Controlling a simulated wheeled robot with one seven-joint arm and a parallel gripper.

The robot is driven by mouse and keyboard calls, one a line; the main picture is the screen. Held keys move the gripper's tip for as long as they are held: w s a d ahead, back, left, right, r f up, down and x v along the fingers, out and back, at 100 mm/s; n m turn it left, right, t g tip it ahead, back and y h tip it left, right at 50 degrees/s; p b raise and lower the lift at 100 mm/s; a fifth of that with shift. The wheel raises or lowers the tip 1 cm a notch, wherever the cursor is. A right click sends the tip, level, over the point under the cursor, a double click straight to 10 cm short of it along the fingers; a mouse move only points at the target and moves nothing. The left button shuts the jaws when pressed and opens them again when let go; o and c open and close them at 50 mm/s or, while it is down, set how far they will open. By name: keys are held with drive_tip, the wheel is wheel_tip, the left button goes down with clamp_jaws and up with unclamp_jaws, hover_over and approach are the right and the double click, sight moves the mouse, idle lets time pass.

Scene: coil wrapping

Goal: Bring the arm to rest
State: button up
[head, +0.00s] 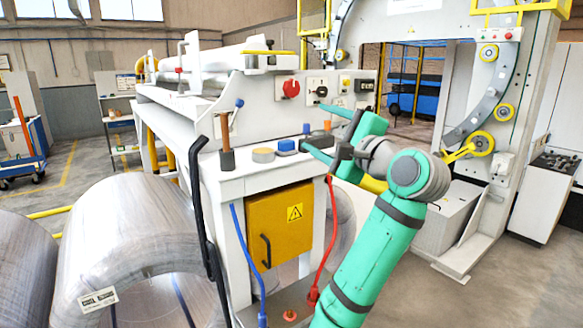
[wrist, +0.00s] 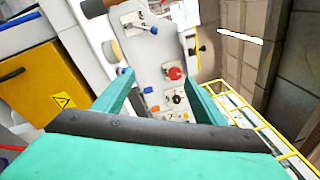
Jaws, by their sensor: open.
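My green arm (head: 372,250) rises from the bottom of the head view and bends at a grey joint. My gripper (head: 330,135) is at its end, in front of the white machine's control panel. Its two green fingers stand apart, and I see nothing between them. In the wrist view, my gripper (wrist: 160,98) is also open, with the panel and its red knob (wrist: 174,73) beyond the fingers. I cannot tell exactly how far the fingertips are from the machine.
The white machine (head: 160,100) has a yellow cabinet door (head: 278,228), a blue cable (head: 245,250) and a red cable (head: 331,240). Large metal coils (head: 130,235) stand at left. A wrapping ring (head: 497,85) stands at right. Floor is clear at lower right.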

drive_tip(key=w+d+f+h, duration=0.1)
drive_tip(key=w+f+h, duration=0.15)
drive_tip(key=f, duration=1.05)
drive_tip(key=w+d+f+h, duration=0.1)
drive_tip(key=f+h, duration=0.2)
drive_tip(key=f, duration=1)
drive_tip(key=s+f+n+h, duration=0.2)
drive_tip(key=s+f, duration=0.4)
drive_tip(key=f, duration=0.7)
drive_tip(key=s+f+n+h, duration=0.15)
drive_tip(key=s+f, duration=0.45)
drive_tip(key=f, duration=0.7)
drive_tip(key=s+a+f+n, duration=0.15)
drive_tip(key=s+f, duration=0.25)
drive_tip(key=s, duration=0.4)
drive_tip(key=s+a+f+n+g+h, duration=0.1)
drive_tip(key=s+f+n, duration=0.25)
drive_tip(key=s, duration=0.45)
drive_tip(key=s+a+f+n, duration=0.1)
drive_tip(key=s+f+n, duration=0.1)
drive_tip(key=s+f, duration=0.4)
drive_tip(key=s+a+r+n, duration=0.2)
drive_tip(key=s+n, duration=0.1)
drive_tip(key=s, duration=0.9)
drive_tip(key=s+a+r+n, duration=0.3)
drive_tip(key=s, duration=0.8)
drive_tip(key=shift+s+r+y, duration=0.3)
drive_tip(key=shift+s+y, duration=0.05)
drive_tip(key=shift+y, duration=0.05)
